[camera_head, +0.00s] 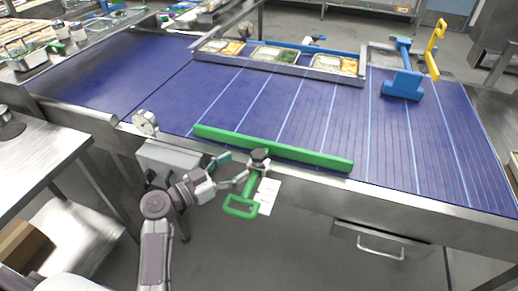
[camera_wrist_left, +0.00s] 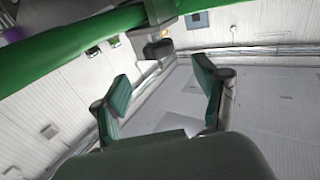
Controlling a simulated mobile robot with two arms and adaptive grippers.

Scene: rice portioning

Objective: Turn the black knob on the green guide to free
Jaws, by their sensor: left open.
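The green guide (camera_head: 275,150) is a long bar lying across the front of the blue belt, with a green loop handle (camera_head: 241,207) hanging over the front edge. The black knob (camera_head: 259,155) sits where the handle arm meets the bar. In the left wrist view the dark knob (camera_wrist_left: 158,48) shows beyond the fingers, below the green bar (camera_wrist_left: 70,45). My left gripper (camera_head: 232,168) is open beside the knob, on its left. In the wrist view its green-padded fingers (camera_wrist_left: 165,100) are apart with nothing between them. My right gripper is not in view.
A white label card (camera_head: 267,196) hangs beside the handle. Food trays (camera_head: 275,56) and a blue guide (camera_head: 403,84) are farther back. The belt (camera_head: 150,65) is mostly clear.

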